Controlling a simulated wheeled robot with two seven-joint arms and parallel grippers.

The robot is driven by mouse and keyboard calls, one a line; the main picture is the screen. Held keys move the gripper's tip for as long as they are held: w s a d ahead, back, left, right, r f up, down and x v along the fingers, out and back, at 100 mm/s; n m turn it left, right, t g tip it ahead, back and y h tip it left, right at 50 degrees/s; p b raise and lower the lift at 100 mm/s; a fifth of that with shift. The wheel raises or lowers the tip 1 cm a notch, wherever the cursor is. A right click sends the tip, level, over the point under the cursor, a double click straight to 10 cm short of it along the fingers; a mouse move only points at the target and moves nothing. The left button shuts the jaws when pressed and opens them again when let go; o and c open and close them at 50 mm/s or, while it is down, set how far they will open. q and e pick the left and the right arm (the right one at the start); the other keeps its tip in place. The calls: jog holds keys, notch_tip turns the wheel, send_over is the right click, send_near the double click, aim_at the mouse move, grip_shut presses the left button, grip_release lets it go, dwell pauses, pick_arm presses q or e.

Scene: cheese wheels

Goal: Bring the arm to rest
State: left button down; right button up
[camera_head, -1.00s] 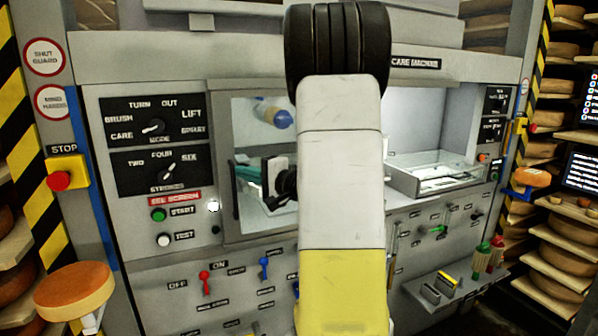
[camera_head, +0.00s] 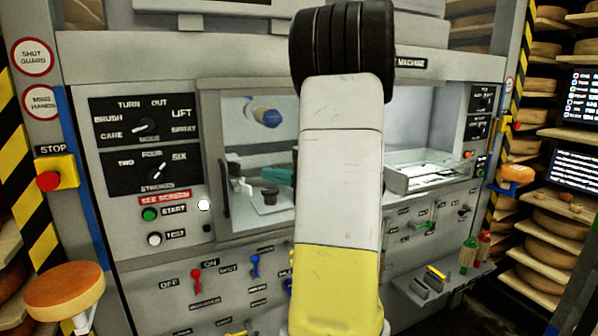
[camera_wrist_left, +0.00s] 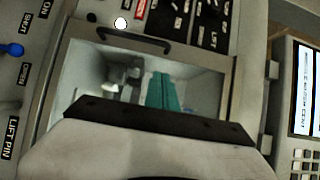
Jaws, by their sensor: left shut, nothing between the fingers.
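My left arm (camera_head: 340,185), white with a yellow cuff and a black ringed joint, rises through the middle of the head view. My left gripper (camera_head: 268,175) has teal fingers that poke out to the left from behind the arm, in front of the machine's window opening. The arm hides the rest of its hand. In the left wrist view the teal fingers (camera_wrist_left: 163,78) lie side by side, shut and empty, above the dark edge of the hand. My right gripper is in no view.
The machine front (camera_head: 230,285) with switches and knobs stands close ahead. The window opening (camera_head: 235,125) holds a blue-and-white roller and a metal fixture. A glass-sided tray (camera_head: 425,175) is to the right. A STOP button (camera_head: 48,181) and a cheese wheel (camera_head: 65,288) are at left; cheese shelves at right.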

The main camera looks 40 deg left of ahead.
pick_arm(q)
jog(key=shift+w+d, duration=0.15)
jog(key=shift+d, duration=0.55)
jog(key=shift+w+d, duration=0.1)
jog(key=shift+d, duration=0.55)
jog(key=s+d+f+t+h, duration=0.25)
jog(key=d+f+h, duration=0.3)
jog(key=d, duration=0.35)
jog(key=s+d+f+t+h, duration=0.1)
jog(key=s+d+f+h, duration=0.25)
jog(key=d+h, duration=0.4)
jog(key=w+d+r+m+t+h, duration=0.1)
jog(key=d+r+t+h, duration=0.1)
jog(key=d, duration=0.9)
jog(key=w+d+r+m+t+h, duration=0.1)
jog(key=d+r+t+h, duration=0.2)
jog(key=d, duration=0.8)
jog(key=shift+w+d+r+m+t+h, duration=0.2)
jog(key=shift+m+t+h, duration=0.3)
jog(key=shift+h, duration=0.4)
